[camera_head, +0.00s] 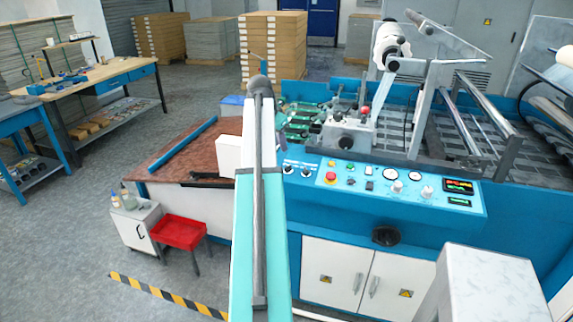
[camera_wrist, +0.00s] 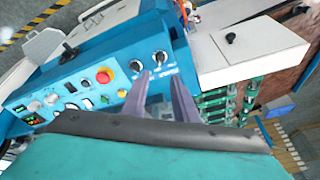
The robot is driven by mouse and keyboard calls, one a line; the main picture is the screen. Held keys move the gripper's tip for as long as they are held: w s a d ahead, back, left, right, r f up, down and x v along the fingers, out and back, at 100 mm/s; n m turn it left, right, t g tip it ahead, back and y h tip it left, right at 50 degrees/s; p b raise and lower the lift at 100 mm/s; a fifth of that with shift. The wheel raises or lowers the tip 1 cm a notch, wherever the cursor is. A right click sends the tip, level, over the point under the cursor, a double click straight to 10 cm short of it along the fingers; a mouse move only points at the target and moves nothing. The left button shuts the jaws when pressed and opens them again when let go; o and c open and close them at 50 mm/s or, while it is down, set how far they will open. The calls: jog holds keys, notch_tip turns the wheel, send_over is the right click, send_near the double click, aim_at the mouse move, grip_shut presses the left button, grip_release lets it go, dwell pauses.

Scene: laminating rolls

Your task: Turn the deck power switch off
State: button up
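The blue control panel (camera_head: 400,192) runs along the front of the machine. Two dark rotary switches, a left one (camera_head: 287,169) and a right one (camera_head: 306,173), sit at its left end; their labels are too small to read, so I cannot tell which is deck power. In the wrist view the two switches (camera_wrist: 135,66) (camera_wrist: 162,58) lie just beyond the fingertips. My gripper (camera_wrist: 155,82) is open and empty, with its two fingers apart and pointing at this end of the panel. Whether they touch it is unclear.
A red button (camera_head: 331,177) on a yellow base is beside the switches, and it also shows in the wrist view (camera_wrist: 104,76). White dials (camera_head: 390,174) and displays (camera_head: 458,186) are further right. A white block (camera_head: 229,155) stands left of the panel.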

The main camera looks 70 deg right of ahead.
aim_at(288, 166)
jog(key=shift+p+x, duration=1.75)
jog(key=shift+x, duration=4.85)
jog(key=shift+a, duration=0.1)
grip_shut()
